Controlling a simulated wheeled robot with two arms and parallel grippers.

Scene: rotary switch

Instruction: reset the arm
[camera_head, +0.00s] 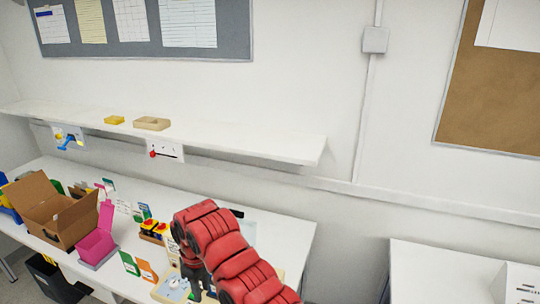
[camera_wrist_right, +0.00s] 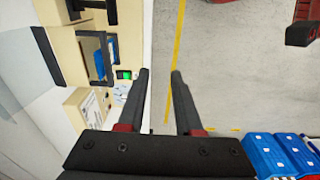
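My red right arm comes in from the bottom of the head view and bends over the white desk. My right gripper (camera_head: 195,282) is a dark shape below its bend, partly hidden by the arm. In the right wrist view the two dark fingers of my right gripper (camera_wrist_right: 158,74) stand apart with nothing between them. A pale wooden board (camera_wrist_right: 72,62) with a dark frame, a blue part and a small green-lit part (camera_wrist_right: 124,74) lies left of the fingers. A light panel with a grey round part (camera_head: 172,286) shows beside the gripper; I cannot tell if it is the rotary switch. My left gripper is not in view.
The white desk holds an open cardboard box (camera_head: 52,210), a pink box (camera_head: 97,244) and small cards. A shelf (camera_head: 240,142) runs above it, with a blue-lever panel (camera_head: 68,138) and red-knob panel (camera_head: 165,151) below. Blue crates (camera_wrist_right: 275,155) and open floor show in the wrist view.

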